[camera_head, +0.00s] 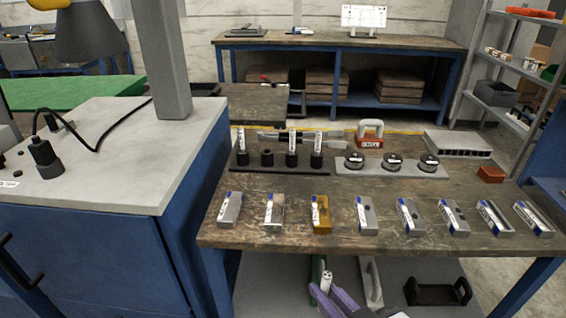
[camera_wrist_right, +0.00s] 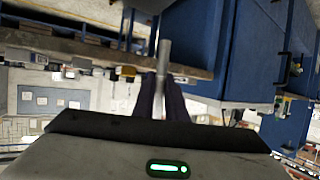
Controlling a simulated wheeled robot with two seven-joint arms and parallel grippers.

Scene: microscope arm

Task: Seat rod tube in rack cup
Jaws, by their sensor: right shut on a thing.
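The black rack (camera_head: 275,171) stands on the worn workbench, left of its middle, with several black cups in a row. Pale labelled tubes stand upright in the leftmost cup (camera_head: 242,157) and the two right cups. The second cup from the left (camera_head: 267,159) is empty. My right gripper (camera_head: 327,291) is low at the bottom of the head view, in front of the bench edge and below its top. Its dark purple fingers are shut on the rod tube (camera_head: 326,279), whose pale end shows. In the right wrist view the grey rod tube (camera_wrist_right: 163,60) sticks out past the fingers. My left gripper is not in view.
Several labelled blocks (camera_head: 320,212) line the bench front. A grey plate (camera_head: 390,169) with three dark round pieces stands right of the rack. A red-brown item (camera_head: 369,137) is behind. A blue cabinet (camera_head: 95,260) is at left. A black holder (camera_head: 437,292) lies on the lower shelf.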

